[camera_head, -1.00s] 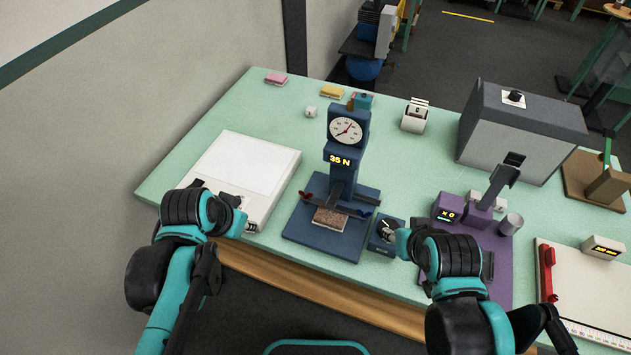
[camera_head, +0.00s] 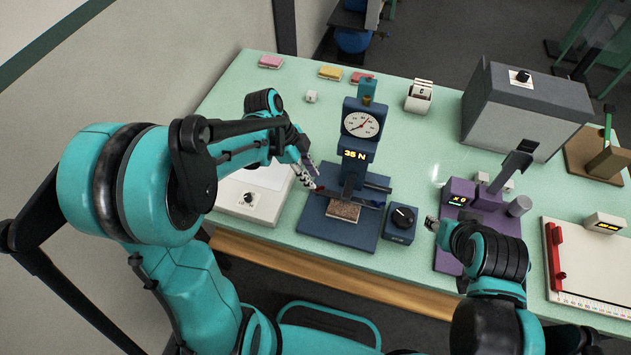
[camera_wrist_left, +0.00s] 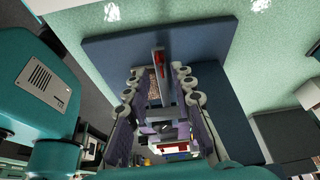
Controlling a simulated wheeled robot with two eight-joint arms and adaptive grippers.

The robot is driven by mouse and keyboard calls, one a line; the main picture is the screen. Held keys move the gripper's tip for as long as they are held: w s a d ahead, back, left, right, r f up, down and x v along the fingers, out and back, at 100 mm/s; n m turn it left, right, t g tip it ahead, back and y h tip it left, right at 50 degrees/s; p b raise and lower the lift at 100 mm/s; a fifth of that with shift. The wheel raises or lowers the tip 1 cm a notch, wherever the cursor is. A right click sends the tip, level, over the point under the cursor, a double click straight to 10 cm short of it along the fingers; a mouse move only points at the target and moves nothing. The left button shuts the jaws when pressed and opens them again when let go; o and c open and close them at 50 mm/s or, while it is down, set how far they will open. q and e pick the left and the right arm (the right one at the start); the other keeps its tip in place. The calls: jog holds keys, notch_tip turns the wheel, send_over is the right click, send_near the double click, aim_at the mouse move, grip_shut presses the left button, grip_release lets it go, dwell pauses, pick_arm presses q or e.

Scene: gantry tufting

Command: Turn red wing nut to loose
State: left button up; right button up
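The red wing nut (camera_head: 319,188) is small and sits at the left end of the clamp bar on the blue test stand (camera_head: 318,226), which reads "35 N". My left gripper (camera_head: 309,173) is just beside and above it. In the left wrist view the red wing nut (camera_wrist_left: 159,58) shows beyond the tips of my left gripper (camera_wrist_left: 158,82). Its two fingers stand apart and hold nothing that I can see. My right gripper (camera_head: 432,224) is between the knob box and the purple device; its opening is too small to read.
A box with a black knob (camera_head: 402,218) stands right of the stand. The purple device (camera_head: 484,204) is further right. A white flat device (camera_head: 266,203) lies left, partly behind my left arm.

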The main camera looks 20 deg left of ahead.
aim_at(317, 187)
pick_arm(q)
jog(key=shift+b+x, duration=0.35)
jog(key=shift+x, duration=1.2)
